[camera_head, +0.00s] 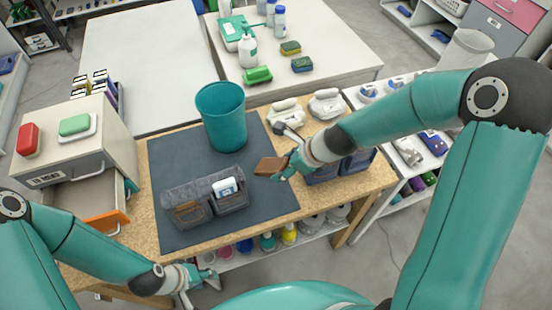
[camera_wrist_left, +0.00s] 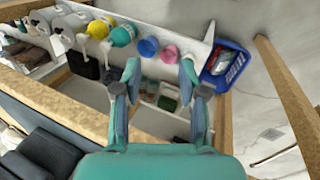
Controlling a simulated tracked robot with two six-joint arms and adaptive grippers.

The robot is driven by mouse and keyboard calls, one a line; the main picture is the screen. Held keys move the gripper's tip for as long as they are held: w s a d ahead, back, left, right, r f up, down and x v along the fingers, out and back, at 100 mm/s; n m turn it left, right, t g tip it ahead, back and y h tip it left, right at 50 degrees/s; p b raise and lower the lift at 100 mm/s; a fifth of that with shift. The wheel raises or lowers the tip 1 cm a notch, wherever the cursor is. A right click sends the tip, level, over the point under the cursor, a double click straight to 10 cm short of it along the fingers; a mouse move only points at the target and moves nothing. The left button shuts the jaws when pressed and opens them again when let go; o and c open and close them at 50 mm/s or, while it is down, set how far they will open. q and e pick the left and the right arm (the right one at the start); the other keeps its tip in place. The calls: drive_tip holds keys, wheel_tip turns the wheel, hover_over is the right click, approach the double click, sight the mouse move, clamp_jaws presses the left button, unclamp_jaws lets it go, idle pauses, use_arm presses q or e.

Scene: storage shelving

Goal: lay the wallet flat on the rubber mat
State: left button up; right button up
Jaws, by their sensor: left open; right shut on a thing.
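The brown wallet (camera_head: 268,166) is held by my right gripper (camera_head: 285,168), which is shut on it. The wallet is over the right part of the dark rubber mat (camera_head: 180,237); I cannot tell how high it is or whether it touches the mat. The mat lies on the wooden table. My left gripper (camera_head: 203,284) is low by the table's front edge. In the left wrist view, the left gripper (camera_wrist_left: 160,75) is open and empty, with several bottles and tubs on the shelf beyond its fingers.
A grey caddy (camera_head: 235,207) with a brown item and a white item stands on the mat's front part. A teal bin (camera_head: 222,118) stands at the mat's back. A drawer unit (camera_head: 85,150) with an open drawer is at left. The middle of the mat is clear.

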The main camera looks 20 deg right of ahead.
drive_tip(key=shift+a+r, duration=0.1)
drive_tip(key=shift+a, duration=0.15)
use_arm(q)
drive_tip(key=shift+w, duration=0.1)
use_arm(e)
drive_tip(key=shift+w, duration=0.15)
use_arm(q)
drive_tip(key=o, duration=0.8)
drive_tip(key=shift+d, duration=0.1)
drive_tip(key=shift+o, duration=1.3)
drive_tip(key=shift+f, duration=0.1)
wheel_tip(320, 180, down, 6)
drive_tip(key=b, duration=0.6)
drive_tip(key=shift+f+b, duration=0.2)
drive_tip(key=shift+b, duration=0.1)
use_arm(e)
wheel_tip(320, 180, down, 6)
drive_tip(key=shift+f, duration=0.2)
drive_tip(key=o, duration=1.4)
drive_tip(key=shift+o, duration=0.2)
